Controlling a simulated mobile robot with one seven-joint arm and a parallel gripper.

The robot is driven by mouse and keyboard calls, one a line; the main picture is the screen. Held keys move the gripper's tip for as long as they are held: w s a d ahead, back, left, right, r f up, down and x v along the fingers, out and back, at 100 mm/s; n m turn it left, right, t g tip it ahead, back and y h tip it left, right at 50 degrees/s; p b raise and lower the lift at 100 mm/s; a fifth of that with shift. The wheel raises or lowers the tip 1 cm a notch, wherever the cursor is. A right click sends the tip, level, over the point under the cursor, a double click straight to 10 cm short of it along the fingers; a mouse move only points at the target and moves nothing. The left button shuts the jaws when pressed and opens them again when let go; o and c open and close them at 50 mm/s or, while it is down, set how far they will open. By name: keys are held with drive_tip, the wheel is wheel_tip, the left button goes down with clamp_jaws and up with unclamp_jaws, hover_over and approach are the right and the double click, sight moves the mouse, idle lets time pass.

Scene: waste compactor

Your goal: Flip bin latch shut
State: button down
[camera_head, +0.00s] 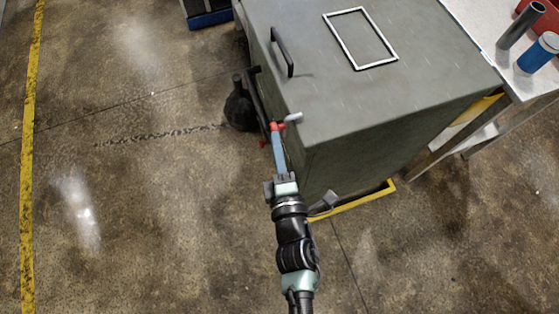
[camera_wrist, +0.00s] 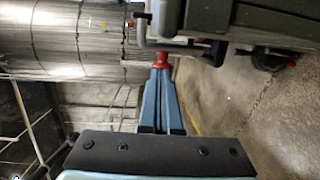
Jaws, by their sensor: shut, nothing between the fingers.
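The bin (camera_head: 375,95) is a large grey box with a closed-looking flat lid and a dark handle. A light grey bent piece (camera_head: 293,118), which looks like the latch, sticks out at its near left edge. In the wrist view the latch is a grey bent rod (camera_wrist: 142,38) beside the bin body (camera_wrist: 265,17). My gripper (camera_head: 278,139) reaches up to this edge with its blue fingers together and empty.
A metal table (camera_head: 480,25) with a blue cylinder (camera_head: 538,53) and a dark tube (camera_head: 521,25) stands at the right. A dark rounded object (camera_head: 239,108) is left of the bin. The floor at left is clear, with a yellow line (camera_head: 29,150).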

drive_tip(key=shift+w+a+r+p, duration=0.1)
drive_tip(key=shift+w+r+p, duration=0.2)
drive_tip(key=shift+p, duration=0.15)
idle(0.4)
